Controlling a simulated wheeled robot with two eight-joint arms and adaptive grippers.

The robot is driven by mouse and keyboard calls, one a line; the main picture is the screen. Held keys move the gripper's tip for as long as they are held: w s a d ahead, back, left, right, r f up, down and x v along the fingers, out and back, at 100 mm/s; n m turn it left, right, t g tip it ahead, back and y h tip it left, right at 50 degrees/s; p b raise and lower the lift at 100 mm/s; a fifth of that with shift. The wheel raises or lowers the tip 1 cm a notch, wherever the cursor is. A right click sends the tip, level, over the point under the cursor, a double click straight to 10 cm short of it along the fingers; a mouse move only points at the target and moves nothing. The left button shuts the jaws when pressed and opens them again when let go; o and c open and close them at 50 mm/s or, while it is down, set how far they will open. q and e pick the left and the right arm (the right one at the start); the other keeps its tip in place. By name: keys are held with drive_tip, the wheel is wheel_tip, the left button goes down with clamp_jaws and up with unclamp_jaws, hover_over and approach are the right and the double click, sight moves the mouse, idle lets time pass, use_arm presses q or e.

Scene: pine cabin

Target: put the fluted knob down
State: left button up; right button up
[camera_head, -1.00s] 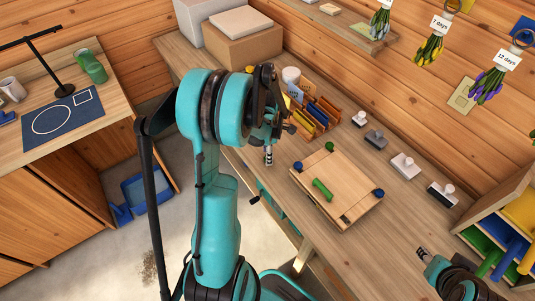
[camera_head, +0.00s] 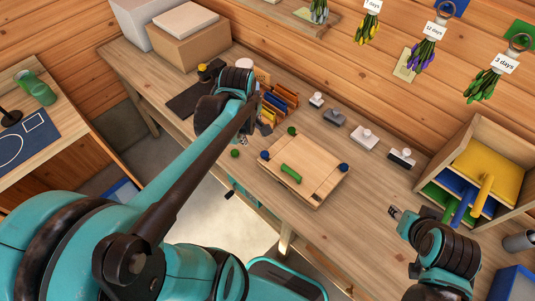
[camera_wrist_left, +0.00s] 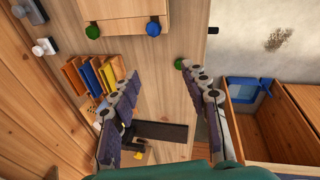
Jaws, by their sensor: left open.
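A small green knob (camera_head: 235,153), which I take to be the fluted knob, rests on the bench near its front edge, left of the wooden box (camera_head: 318,190). Its fluting is too small to make out. In the left wrist view the knob (camera_wrist_left: 179,64) is just beside the tip of the right-hand finger. My left gripper (camera_wrist_left: 159,73) is open, fingers wide apart, with nothing between them; in the head view my arm partly hides it (camera_head: 255,134). My right gripper (camera_head: 395,212) is over the bench at the right; its jaw opening is unclear.
The box has a green bar handle (camera_head: 290,173), a green knob (camera_head: 292,131) and blue knobs (camera_head: 343,167). A file rack (camera_head: 280,101) and a dark mat (camera_head: 188,101) stand behind. Several stamps (camera_head: 362,138) line the back. A cubby shelf (camera_head: 485,165) is at right.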

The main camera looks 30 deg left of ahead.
use_arm(q)
drive_tip(key=s+d+r+m+t, duration=0.2)
drive_tip(key=s+d+m+t, duration=0.2)
drive_tip(key=m, duration=1.2)
drive_tip(key=s+d, duration=0.3)
drive_tip(key=d, duration=0.3)
drive_tip(key=shift+d+r+t+h, duration=0.15)
drive_tip(key=shift+d+t+h, duration=0.15)
drive_tip(key=shift+h, duration=0.1)
drive_tip(key=shift+s, duration=0.1)
wheel_tip(320, 180, down, 6)
drive_tip(key=b, duration=0.6)
